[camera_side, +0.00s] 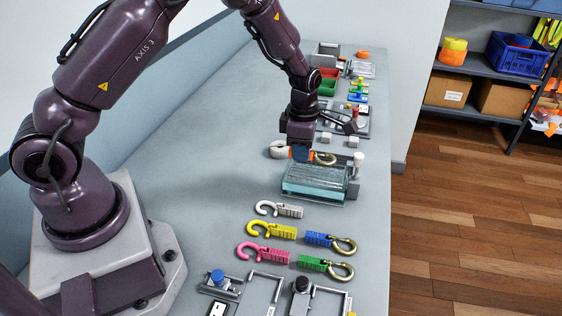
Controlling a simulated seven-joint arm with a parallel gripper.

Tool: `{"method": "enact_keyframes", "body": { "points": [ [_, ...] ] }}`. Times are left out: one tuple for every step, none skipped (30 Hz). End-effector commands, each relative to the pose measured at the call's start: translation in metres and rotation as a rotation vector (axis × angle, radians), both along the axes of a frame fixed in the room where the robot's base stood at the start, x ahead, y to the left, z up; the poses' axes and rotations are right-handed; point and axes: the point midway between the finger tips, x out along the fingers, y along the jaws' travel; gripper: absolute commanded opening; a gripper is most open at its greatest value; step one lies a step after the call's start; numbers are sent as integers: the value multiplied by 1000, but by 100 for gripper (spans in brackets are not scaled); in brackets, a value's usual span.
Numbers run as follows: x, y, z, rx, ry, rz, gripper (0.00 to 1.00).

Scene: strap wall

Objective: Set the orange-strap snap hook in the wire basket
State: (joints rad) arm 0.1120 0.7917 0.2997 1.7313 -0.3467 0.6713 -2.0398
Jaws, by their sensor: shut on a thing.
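My gripper (302,152) is shut on the orange-strap snap hook. A bit of its orange strap (292,153) shows at the fingers, and its brass hook (326,158) sticks out to the right. The fingers hide much of the strap. The wire basket (314,193), a low pale-teal box with fine lines along its side, stands just below the gripper in the picture. The held hook shows at the basket's far edge, above it in the picture; I cannot tell the height gap.
In front of the basket lie white (279,209), yellow (271,230) and pink (263,252) open hooks, plus blue (330,242) and green (326,266) snap hooks. A whitish curved thing (277,149) is left of the gripper. Bins and fixtures stand behind.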

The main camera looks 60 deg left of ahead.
Motion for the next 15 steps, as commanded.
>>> {"method": "enact_keyframes", "body": {
  "points": [
    [7, -2, 3, 1, -2, -19, 0],
    [9, -3, 5, 1, -4, -28, 0],
    [11, -4, 7, 1, -2, -38, 0],
    [13, -5, 8, 1, -2, -45, 0],
    [12, -5, 8, 1, -1, -52, 0],
    [11, -5, 7, 1, 1, -59, 0],
    [10, -5, 6, 1, 1, -61, 0],
    [10, -5, 5, 1, 1, -63, 0],
    [10, -5, 4, 1, 1, -63, 0],
    [10, -5, 2, 0, 1, -62, 0],
    [10, -5, 1, 0, 1, -62, 0],
    [10, -5, -2, 0, 1, -62, 0],
    [10, -5, -4, 0, 1, -61, 0],
    [10, -5, -6, 0, 0, -61, 0],
    [10, -5, -9, 0, 0, -61, 0]
  ]
}}
